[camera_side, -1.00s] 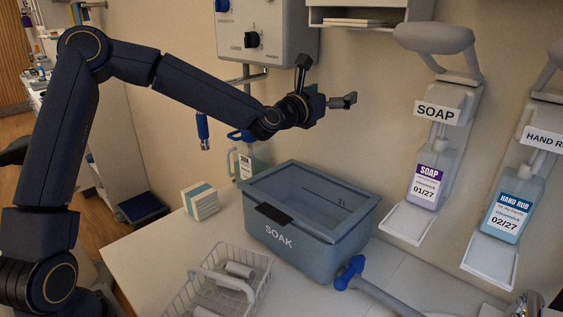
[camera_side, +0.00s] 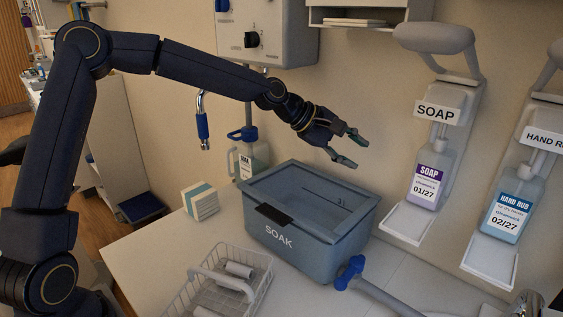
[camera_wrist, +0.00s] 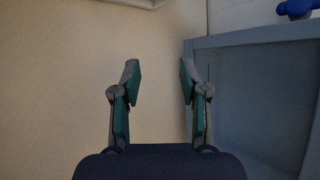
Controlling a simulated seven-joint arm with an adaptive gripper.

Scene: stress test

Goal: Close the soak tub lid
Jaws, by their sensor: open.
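The blue-grey soak tub (camera_side: 318,262) stands on the counter in the side view, with "SOAK" on its front and a black tab (camera_side: 273,216) at the front rim. Its inside shows through the top, with a level mark on an inner wall. I cannot make out a separate raised lid. My gripper (camera_side: 354,151) is open and empty, above the tub's back right part and apart from it, fingers pointing right and down. In the wrist view my gripper (camera_wrist: 159,76) has nothing between its fingers; the tub's rim (camera_wrist: 250,41) is at the right.
A wire basket (camera_side: 190,284) with rolls is in front left, a small box (camera_side: 201,202) and a jug (camera_side: 254,158) left of the tub. A blue-headed handle (camera_side: 350,271) lies close at front right. Soap (camera_side: 427,188) and hand rub (camera_side: 507,217) dispensers hang on the wall at right.

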